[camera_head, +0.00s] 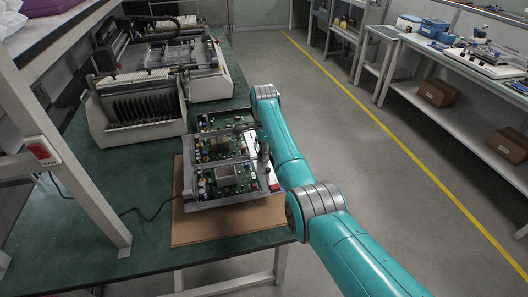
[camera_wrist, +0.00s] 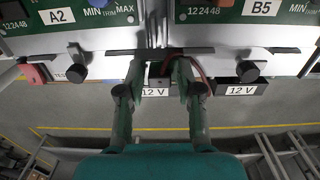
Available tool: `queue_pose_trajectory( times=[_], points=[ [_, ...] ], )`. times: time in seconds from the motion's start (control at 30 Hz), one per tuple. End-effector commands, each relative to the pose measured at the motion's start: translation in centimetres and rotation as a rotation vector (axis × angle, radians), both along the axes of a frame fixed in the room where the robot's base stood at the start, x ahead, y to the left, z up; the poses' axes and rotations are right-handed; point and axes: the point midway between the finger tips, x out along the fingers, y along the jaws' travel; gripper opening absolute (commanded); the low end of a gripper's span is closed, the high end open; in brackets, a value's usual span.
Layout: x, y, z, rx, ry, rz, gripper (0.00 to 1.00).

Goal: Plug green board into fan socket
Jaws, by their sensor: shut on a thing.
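Green boards sit in a grey metal fixture (camera_head: 235,200): one at the back (camera_head: 215,122), one in the middle (camera_head: 212,148), one at the front (camera_head: 213,188). The wrist view shows two board edges, labelled A2 (camera_wrist: 85,15) and B5 (camera_wrist: 290,8). My gripper (camera_wrist: 157,80) is at the fixture's edge, its fingers closed around a small dark part (camera_wrist: 160,82), seemingly a plug, with a dark red wire (camera_wrist: 200,66) close by. The part is mostly hidden between the fingers. I cannot tell whether it touches a socket. I cannot pick out the fan socket.
Black knobs (camera_wrist: 248,71) and 12 V labels (camera_wrist: 241,90) line the fixture's edge. The fixture stands on a brown board (camera_head: 215,232) on the green table (camera_head: 110,220). A slotted machine (camera_head: 135,112) stands behind. The grey floor (camera_head: 390,170) at right is clear.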

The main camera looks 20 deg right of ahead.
Motion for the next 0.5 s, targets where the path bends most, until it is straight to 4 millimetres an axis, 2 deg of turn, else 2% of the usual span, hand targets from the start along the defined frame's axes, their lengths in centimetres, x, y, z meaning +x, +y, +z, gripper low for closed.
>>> queue_pose_trajectory(
  times=[0.5],
  points=[
    [-0.21,0.09,-0.62,0.001,0.006,0.001,0.00]
  ],
)
